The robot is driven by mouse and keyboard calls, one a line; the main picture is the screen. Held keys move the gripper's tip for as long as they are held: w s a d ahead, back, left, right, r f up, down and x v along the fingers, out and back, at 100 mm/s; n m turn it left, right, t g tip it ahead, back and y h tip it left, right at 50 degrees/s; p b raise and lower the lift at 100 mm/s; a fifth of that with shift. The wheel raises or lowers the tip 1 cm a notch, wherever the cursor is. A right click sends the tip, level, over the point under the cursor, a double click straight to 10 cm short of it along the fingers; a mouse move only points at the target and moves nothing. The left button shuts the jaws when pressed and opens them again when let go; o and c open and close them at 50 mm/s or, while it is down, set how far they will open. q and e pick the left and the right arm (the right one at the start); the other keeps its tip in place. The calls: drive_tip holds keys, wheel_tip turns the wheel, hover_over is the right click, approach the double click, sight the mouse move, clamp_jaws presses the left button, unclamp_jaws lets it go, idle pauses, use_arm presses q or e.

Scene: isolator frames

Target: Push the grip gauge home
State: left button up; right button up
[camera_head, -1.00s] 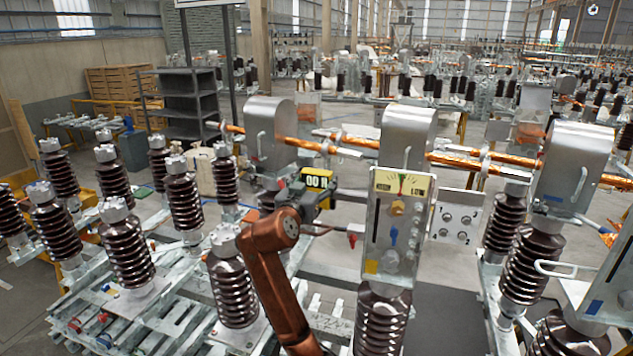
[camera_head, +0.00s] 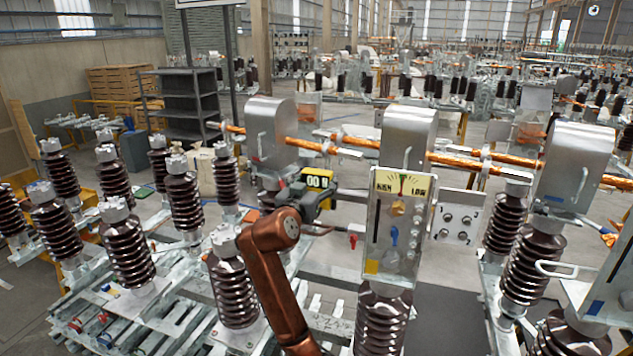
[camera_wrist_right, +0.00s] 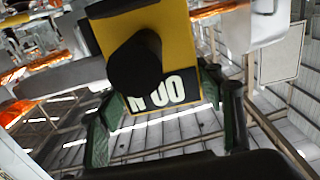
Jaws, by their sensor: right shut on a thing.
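The grip gauge (camera_head: 318,181) is a yellow and black device with a lit "00 N" display, near the middle of the head view. My right gripper (camera_head: 301,200) is at the end of the copper-coloured arm and is shut on the gauge. In the right wrist view the gauge's yellow body (camera_wrist_right: 176,40) has a black round knob, and its display appears upside down. The right gripper's green-lined fingers (camera_wrist_right: 160,112) stand on either side of it. In the head view the fingers are largely hidden by the gauge and arm. My left gripper is not in view.
Orange copper bars (camera_head: 465,162) run between grey metal housings (camera_head: 408,137) just behind and right of the gauge. A panel with a HIGH/LOW dial (camera_head: 398,225) stands close on the right. Ribbed brown insulators (camera_head: 233,285) crowd the left and front.

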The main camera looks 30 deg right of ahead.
sight(350, 192)
drive_tip(key=shift+s+d+r, duration=0.1)
drive_tip(key=shift+s+d, duration=1.35)
drive_tip(key=shift+s, duration=0.2)
idle(0.6)
drive_tip(key=shift+s+d, duration=0.35)
drive_tip(key=shift+s, duration=0.1)
drive_tip(key=shift+s+d, duration=1.3)
drive_tip(key=shift+s, duration=0.25)
drive_tip(key=o, duration=1.5)
drive_tip(key=shift+o, duration=0.5)
drive_tip(key=shift+w, duration=0.1)
drive_tip(key=shift+d+f, duration=0.1)
drive_tip(key=shift+f, duration=0.1)
